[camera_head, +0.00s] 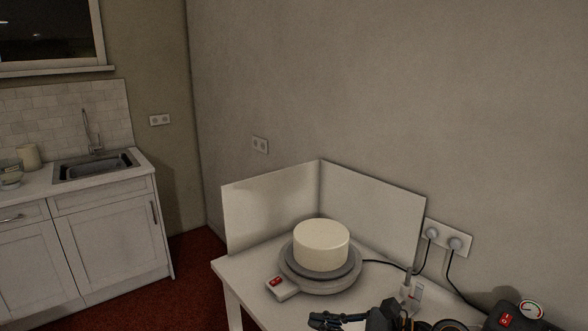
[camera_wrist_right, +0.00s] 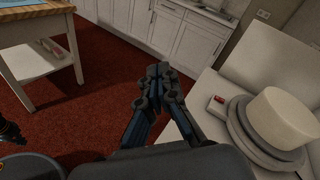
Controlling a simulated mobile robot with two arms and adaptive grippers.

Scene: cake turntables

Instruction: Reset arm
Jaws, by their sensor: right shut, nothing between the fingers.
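My right gripper (camera_head: 324,321) shows at the bottom of the head view, in front of the white table. In the right wrist view the right gripper (camera_wrist_right: 158,72) is shut with nothing between its fingers. A cream cake (camera_head: 321,244) stands on a grey turntable (camera_head: 318,284) on the table, behind the gripper. The cake also shows in the wrist view (camera_wrist_right: 284,116), to the right of the fingers and apart from them. A small box with a red switch (camera_head: 279,286) is at the turntable's front left. In the head view my left gripper does not show.
The white table (camera_head: 241,284) has upright panels (camera_head: 371,204) behind it. Cables run to a wall socket (camera_head: 447,237). A kitchen counter with a sink (camera_head: 95,164) stands at the left. A wooden table (camera_wrist_right: 40,54) shows in the wrist view, with bare red floor (camera_wrist_right: 92,100) beside it.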

